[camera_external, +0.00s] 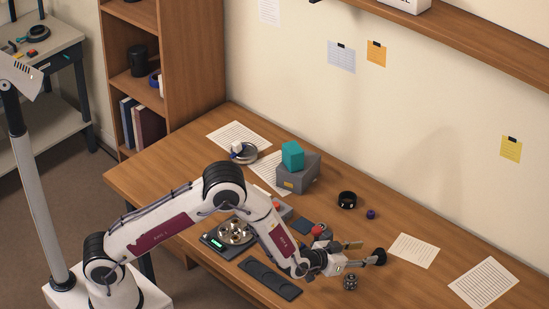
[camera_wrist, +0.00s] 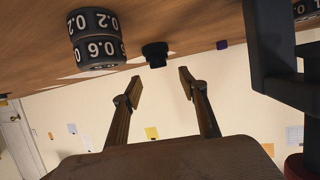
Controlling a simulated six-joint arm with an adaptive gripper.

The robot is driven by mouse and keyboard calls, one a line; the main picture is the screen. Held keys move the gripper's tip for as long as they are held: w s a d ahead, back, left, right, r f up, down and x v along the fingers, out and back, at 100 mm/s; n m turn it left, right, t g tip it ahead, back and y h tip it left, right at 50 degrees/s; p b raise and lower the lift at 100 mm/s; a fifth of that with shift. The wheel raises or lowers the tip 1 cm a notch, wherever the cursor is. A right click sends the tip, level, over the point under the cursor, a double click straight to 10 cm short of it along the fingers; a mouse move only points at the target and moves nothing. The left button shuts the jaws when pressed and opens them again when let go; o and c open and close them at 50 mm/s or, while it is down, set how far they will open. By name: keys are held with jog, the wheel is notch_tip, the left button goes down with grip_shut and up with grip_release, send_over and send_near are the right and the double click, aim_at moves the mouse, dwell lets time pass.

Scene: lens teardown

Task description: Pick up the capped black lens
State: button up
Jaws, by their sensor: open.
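The capped black lens (camera_wrist: 155,53) is a small dark, stepped cylinder on the wooden table. In the wrist view it stands beyond and between my two fingertips, apart from them. In the external view a dark round piece (camera_external: 379,257), which looks like the same lens, is just off the end of my gripper (camera_external: 362,254). My gripper is open and empty; both fingers show spread in the wrist view (camera_wrist: 160,78). I cannot tell the exact gap to the lens.
A numbered black ring stack (camera_wrist: 96,38) stands close beside the lens; it also shows in the external view (camera_external: 350,282). A purple piece (camera_external: 371,214) and a black ring (camera_external: 347,200) lie further back. Paper (camera_external: 414,250) lies right; table there is otherwise clear.

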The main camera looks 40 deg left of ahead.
aim_at(380, 251)
jog(key=shift+x, duration=1.35)
jog(key=shift+w, duration=0.1)
jog(key=shift+x, duration=2.45)
jog(key=shift+f, duration=0.1)
jog(key=c, duration=1.2)
